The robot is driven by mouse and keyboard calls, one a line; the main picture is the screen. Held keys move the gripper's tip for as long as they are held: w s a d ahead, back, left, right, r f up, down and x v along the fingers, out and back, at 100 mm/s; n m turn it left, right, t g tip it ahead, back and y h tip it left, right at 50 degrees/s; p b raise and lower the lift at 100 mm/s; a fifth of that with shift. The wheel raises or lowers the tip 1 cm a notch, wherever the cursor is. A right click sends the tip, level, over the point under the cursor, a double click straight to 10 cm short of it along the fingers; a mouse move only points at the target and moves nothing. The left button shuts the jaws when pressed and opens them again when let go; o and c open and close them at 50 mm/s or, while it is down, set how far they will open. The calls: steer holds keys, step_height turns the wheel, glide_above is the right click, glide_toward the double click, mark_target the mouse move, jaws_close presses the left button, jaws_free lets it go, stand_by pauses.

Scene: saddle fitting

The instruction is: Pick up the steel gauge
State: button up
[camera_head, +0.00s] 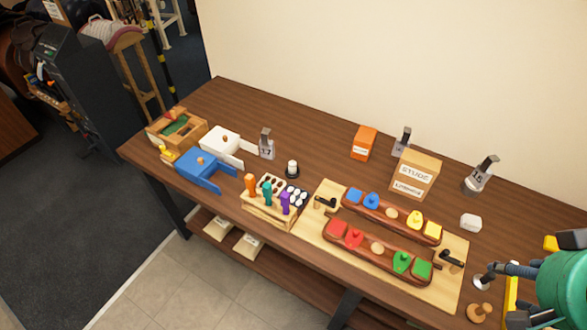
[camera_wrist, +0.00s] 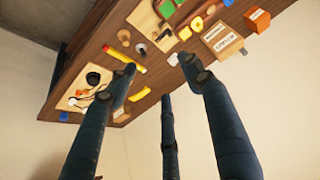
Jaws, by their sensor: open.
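Three upright grey metal pieces with number labels look like steel gauges. I cannot tell which is the steel gauge, and none shows clearly in the wrist view. My gripper (camera_head: 505,283) is at the right edge of the head view, with its dark fingers apart. In the wrist view its three fingers (camera_wrist: 157,78) are spread with nothing between them, and the table is beyond.
A wooden board (camera_head: 455,284) carries two saddle-shaped trays of coloured pieces. A cardboard box (camera_head: 416,173), an orange box (camera_head: 363,143) and a small white block (camera_head: 470,222) stand behind it. A peg rack (camera_head: 268,212) and open boxes lie left. Yellow bars (camera_wrist: 140,94) lie near my gripper.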

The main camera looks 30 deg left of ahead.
steer(key=shift+c, duration=0.5)
steer(key=w+a+r+n+g+y+p, duration=0.1)
steer(key=w+a+r+p, duration=0.1)
steer(key=w+a, duration=0.45)
steer(key=w+a+r+n+p, duration=0.1)
steer(key=w+a+r+p, duration=0.2)
steer(key=w, duration=0.6)
steer(key=w+a+f+n+g+p, duration=0.1)
steer(key=w+a+f+p, duration=0.1)
steer(key=w+a, duration=0.5)
steer(key=w+a+f+n+g+p, duration=0.1)
steer(key=w+a+f+n+p, duration=0.1)
steer(key=w+a, duration=0.5)
steer(key=w+a+f+n+p, duration=0.1)
steer(key=a+f+p, duration=0.1)
steer(key=a+f, duration=0.5)
steer(key=w+a+f+n+p, duration=0.1)
steer(key=a+f, duration=0.1)
steer(key=a, duration=1)
steer(key=s+a+f+n+g+p, duration=0.1)
steer(key=s+a+f+n+p, duration=0.1)
steer(key=a+f, duration=1.2)
steer(key=shift+s+a+f+p, duration=0.4)
steer(key=shift+a+p, duration=0.45)
steer(key=shift+a, duration=0.05)
